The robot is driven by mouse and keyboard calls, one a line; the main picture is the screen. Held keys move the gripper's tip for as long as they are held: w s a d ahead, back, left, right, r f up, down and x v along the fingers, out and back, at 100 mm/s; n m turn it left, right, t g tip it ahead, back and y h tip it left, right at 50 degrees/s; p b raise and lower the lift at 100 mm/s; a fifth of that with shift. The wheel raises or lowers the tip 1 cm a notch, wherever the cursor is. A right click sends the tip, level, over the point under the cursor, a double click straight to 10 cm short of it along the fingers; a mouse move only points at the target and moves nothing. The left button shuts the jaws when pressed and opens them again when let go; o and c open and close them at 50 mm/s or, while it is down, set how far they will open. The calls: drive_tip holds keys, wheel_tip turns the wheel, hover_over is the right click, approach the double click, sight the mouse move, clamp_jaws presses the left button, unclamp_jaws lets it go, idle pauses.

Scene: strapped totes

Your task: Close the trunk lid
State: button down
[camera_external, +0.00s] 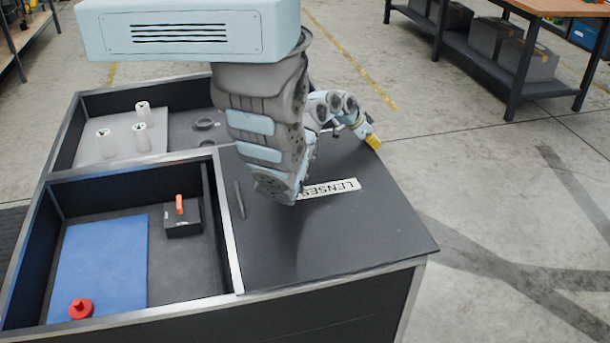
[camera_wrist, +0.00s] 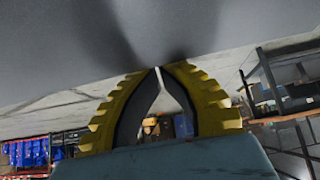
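The trunk lid (camera_external: 320,240) is a dark flat panel with a white LENSES label (camera_external: 333,188). In the external view it lies over the right section of the black box and looks level with its rim. Part of it is hidden behind my arm. My gripper (camera_external: 374,141), with yellow fingers, is at the lid's far right edge; I cannot tell whether it touches. In the wrist view the finger tips (camera_wrist: 159,70) meet with nothing between them, close below a large grey surface, probably the lid.
The left open compartment (camera_external: 213,215) holds a blue mat (camera_external: 100,262), a red knob-like piece (camera_external: 81,309) and a black block with an orange handle (camera_external: 183,218). The compartment behind holds white cylinders (camera_external: 143,137). A workbench (camera_external: 515,60) stands at the back right. Floor to the right is clear.

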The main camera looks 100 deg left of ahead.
sight(363, 147)
drive_tip(key=shift+s+d+r+p, duration=0.2)
drive_tip(key=shift+s+p, duration=0.45)
drive_tip(key=s+p, duration=0.1)
drive_tip(key=s+d+p, duration=0.1)
drive_tip(key=s, duration=0.1)
drive_tip(key=shift+s+d, duration=0.1)
drive_tip(key=shift+d, duration=0.05)
drive_tip(key=shift+f, duration=0.2)
drive_tip(key=shift+s, duration=0.1)
drive_tip(key=w, duration=0.1)
drive_tip(key=w+a, duration=0.1)
drive_tip(key=w, duration=0.1)
drive_tip(key=shift+w+a, duration=0.1)
drive_tip(key=shift+w, duration=0.1)
drive_tip(key=p+v, duration=0.3)
drive_tip(key=v, duration=0.6)
drive_tip(key=shift+r, duration=0.5)
